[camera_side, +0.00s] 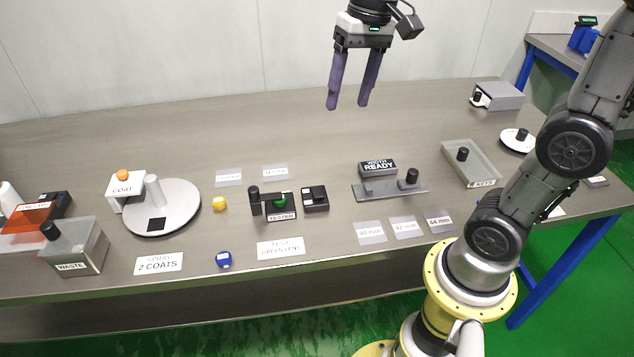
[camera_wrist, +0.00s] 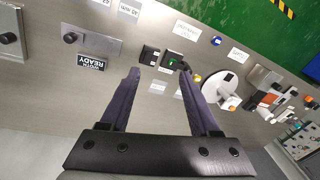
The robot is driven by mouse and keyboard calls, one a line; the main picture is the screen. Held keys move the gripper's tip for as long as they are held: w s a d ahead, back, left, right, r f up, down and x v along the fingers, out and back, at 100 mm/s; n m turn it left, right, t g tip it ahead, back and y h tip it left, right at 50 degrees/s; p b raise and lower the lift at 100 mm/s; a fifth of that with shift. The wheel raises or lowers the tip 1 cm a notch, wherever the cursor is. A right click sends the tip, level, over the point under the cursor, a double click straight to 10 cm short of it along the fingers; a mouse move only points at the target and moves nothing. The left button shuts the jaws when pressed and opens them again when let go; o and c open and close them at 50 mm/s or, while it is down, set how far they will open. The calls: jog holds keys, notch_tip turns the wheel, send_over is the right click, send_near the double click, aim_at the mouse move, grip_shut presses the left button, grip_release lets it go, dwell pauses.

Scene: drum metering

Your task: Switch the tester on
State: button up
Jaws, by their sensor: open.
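The tester (camera_side: 282,215) stands mid-table in the side view, a small dark unit with a "TESTER" label, a black post and a green part on top. A black box with pale panels (camera_side: 315,198) stands just right of it and looks like a switch box; its switch position is too small to tell. In the wrist view the tester (camera_wrist: 171,61) and the black box (camera_wrist: 149,55) lie beyond my fingertips. My gripper (camera_side: 347,106) is open and empty, high above the table and apart from both; its fingers also show in the wrist view (camera_wrist: 159,73).
The "WIDTH READY" fixture (camera_side: 388,188) with a black knob stands right of the tester. A yellow piece (camera_side: 219,203) and a round white plate (camera_side: 178,210) are left of it. A blue piece (camera_side: 224,259) lies near the front edge.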

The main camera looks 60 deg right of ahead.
jog(key=w+d+f+m+g+y, duration=0.1)
jog(key=w+d+f+m+g, duration=0.2)
jog(key=w+f, duration=0.55)
jog(key=g+y, duration=0.1)
jog(key=g, duration=0.1)
send_near(318, 192)
jog(key=x, duration=0.7)
jog(key=shift+s+a+f, duration=0.15)
jog(key=shift+f, duration=0.1)
grip_shut()
